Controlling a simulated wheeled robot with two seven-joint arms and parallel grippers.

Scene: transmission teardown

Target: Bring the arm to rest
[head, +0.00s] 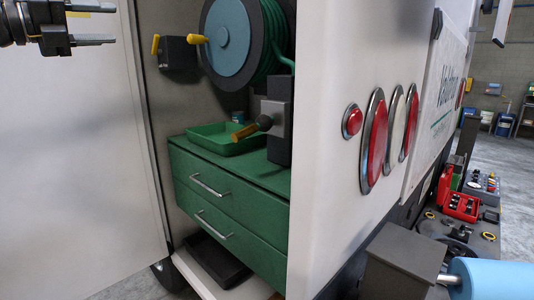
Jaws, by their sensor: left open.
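My left gripper (97,22) is at the top left of the head view. Its two grey fingers are apart with nothing between them, so it is open and empty. It hangs in front of the pale door panel (75,160), left of the open vehicle compartment and clear of its contents. Most of my left arm is outside the picture.
The compartment holds a hose reel (228,42), a green tray (215,139) and a green drawer cabinet (205,203) with shut drawers. A white wall with red lamps (374,140) stands right of it. A blue cylinder (492,278) and red toolbox (460,205) are at right.

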